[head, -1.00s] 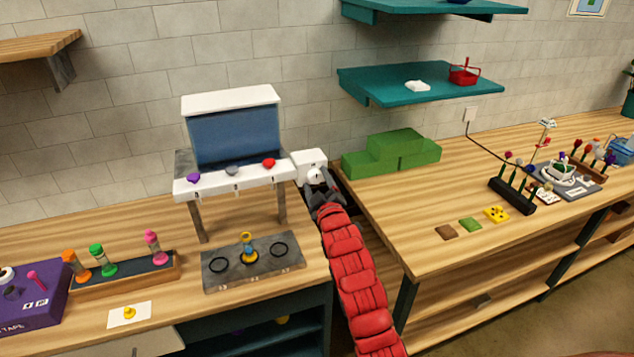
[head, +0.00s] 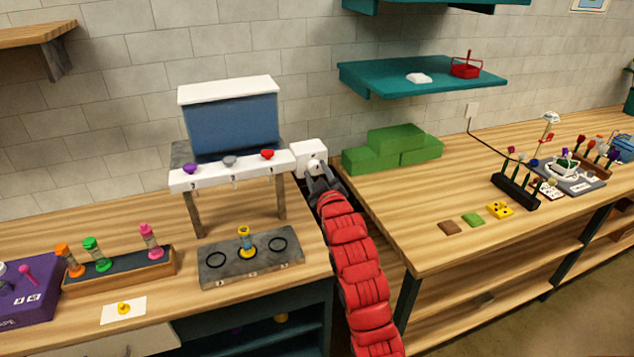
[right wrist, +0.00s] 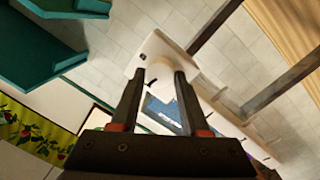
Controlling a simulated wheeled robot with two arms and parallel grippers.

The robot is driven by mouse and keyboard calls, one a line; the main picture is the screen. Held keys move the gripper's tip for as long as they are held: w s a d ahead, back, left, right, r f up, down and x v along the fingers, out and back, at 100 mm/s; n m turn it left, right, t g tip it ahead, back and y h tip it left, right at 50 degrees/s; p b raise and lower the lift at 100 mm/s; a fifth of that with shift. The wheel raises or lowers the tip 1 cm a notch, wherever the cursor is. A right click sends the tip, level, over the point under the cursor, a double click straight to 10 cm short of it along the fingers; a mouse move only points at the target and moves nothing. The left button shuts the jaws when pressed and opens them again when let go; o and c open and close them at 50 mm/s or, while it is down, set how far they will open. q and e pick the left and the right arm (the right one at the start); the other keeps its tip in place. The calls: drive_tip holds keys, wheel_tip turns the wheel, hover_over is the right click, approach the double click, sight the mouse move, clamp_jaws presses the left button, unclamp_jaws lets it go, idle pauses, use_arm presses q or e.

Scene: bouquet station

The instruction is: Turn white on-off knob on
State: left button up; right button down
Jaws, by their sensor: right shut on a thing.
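The white on-off knob (head: 313,165) sits on the front of a white box (head: 301,150) at the right end of the dispenser stand. My right gripper (head: 316,172) reaches up to it from below and is shut on it. In the right wrist view the fingertips (right wrist: 160,76) are on either side of the pale knob (right wrist: 163,88), with the white box (right wrist: 158,48) behind. The knob's turn angle cannot be told, as the fingers partly cover it. My left gripper is not in view.
The stand (head: 232,172) carries purple, grey and red knobs under a blue tank (head: 235,127). Below is a grey slab (head: 222,268) with ring marks and a yellow-capped vial (head: 246,242). Green blocks (head: 392,150) sit on the right table, across a gap.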

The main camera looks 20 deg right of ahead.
drive_tip(key=m+b, duration=0.5)
drive_tip(key=b, duration=0.2)
drive_tip(key=shift+d+f, duration=0.15)
drive_tip(key=m+b, duration=0.2)
drive_tip(key=shift+m+g+y, duration=0.3)
drive_tip(key=shift+m, duration=0.1)
drive_tip(key=shift+m+b, duration=0.45)
drive_tip(key=shift+m, duration=0.35)
drive_tip(key=shift+r+m+y, duration=0.25)
drive_tip(key=shift+m+y, duration=0.05)
drive_tip(key=shift+m, duration=0.9)
drive_tip(key=shift+d+m+y, duration=0.15)
drive_tip(key=shift+m+y, duration=0.15)
drive_tip(key=shift+m, duration=1)
drive_tip(key=shift+c, duration=2)
unclamp_jaws()
